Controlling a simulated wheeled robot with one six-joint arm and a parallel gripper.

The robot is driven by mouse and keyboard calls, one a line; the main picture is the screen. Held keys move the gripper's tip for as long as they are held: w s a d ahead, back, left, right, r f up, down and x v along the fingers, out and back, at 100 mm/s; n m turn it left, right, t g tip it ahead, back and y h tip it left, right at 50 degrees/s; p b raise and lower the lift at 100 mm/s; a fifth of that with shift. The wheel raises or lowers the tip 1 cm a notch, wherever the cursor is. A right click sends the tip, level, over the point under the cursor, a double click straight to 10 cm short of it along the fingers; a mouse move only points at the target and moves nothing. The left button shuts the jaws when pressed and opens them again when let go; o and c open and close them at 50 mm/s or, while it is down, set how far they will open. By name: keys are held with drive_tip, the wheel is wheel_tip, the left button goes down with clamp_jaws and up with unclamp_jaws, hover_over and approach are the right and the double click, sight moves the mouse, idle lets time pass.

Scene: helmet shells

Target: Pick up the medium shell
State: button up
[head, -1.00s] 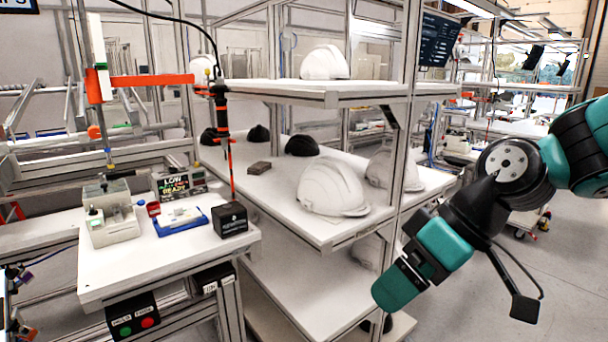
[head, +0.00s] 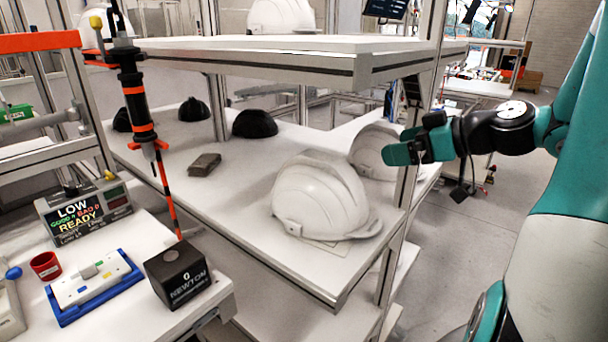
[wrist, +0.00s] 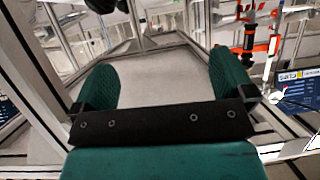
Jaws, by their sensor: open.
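A large white helmet shell (head: 318,195) sits on the middle shelf (head: 240,180) near its front edge. Another white shell (head: 372,150) stands behind it to the right, partly hidden by the shelf post. A third white shell (head: 280,16) is on the upper shelf, cut by the picture's top. Several small black shells, one at the middle (head: 254,123), stand at the back. I cannot tell which is the medium one. My gripper (head: 402,152) is in front of the right-hand white shell, near the post. In the wrist view its jaws (wrist: 164,82) are open and empty over a pale surface.
A shelf post (head: 405,190) stands close to my gripper. The upper shelf's edge (head: 370,65) overhangs the middle shelf. A brown block (head: 204,164) lies on the middle shelf.

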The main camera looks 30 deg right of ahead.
drive_tip(key=p, duration=0.4)
approach(326, 158)
drive_tip(key=x, duration=0.3)
drive_tip(key=shift+w, duration=0.4)
drive_tip(key=shift+w+a+f, duration=0.2)
drive_tip(key=shift+w+f, duration=0.1)
drive_tip(key=shift+w, duration=0.15)
drive_tip(key=p+x, duration=0.3)
drive_tip(key=x, duration=0.1)
drive_tip(key=shift+w+a, duration=0.15)
drive_tip(key=shift+w, duration=0.2)
drive_tip(key=shift+w+f, duration=0.15)
drive_tip(key=shift+f, duration=0.05)
drive_tip(key=shift+a+f, duration=0.1)
drive_tip(key=shift+f, duration=0.05)
drive_tip(key=c, duration=1.8)
